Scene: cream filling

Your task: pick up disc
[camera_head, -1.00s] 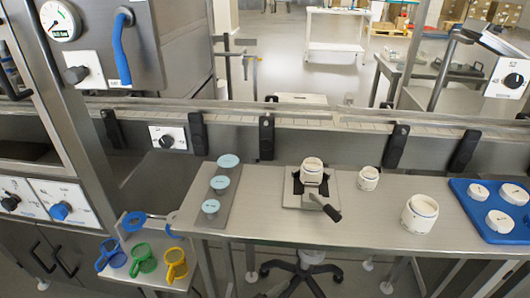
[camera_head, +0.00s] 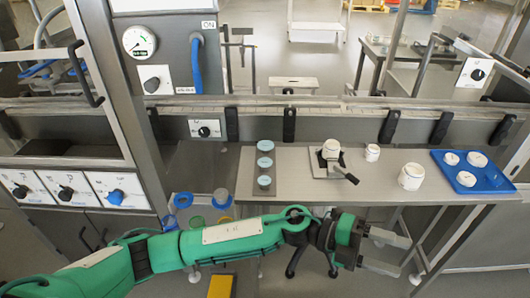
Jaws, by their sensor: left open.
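Three light blue discs stand in a column on a narrow grey plate (camera_head: 274,172) at the left of the steel table: the far disc (camera_head: 265,146), the middle disc (camera_head: 264,162) and the near disc (camera_head: 264,180). My left gripper (camera_head: 404,256) is open and empty, its fingers pointing right. It is in front of the table's near edge, well to the right of the discs and apart from them. My green left arm crosses the lower picture in front of the table. My right gripper is not in view.
A white jar (camera_head: 331,147) sits in a fixture with a dark handle (camera_head: 346,174). A small jar (camera_head: 372,152) and a larger jar (camera_head: 411,176) stand to its right. A blue tray (camera_head: 485,182) holds round white pieces. Coloured strainers are partly hidden behind my arm at left.

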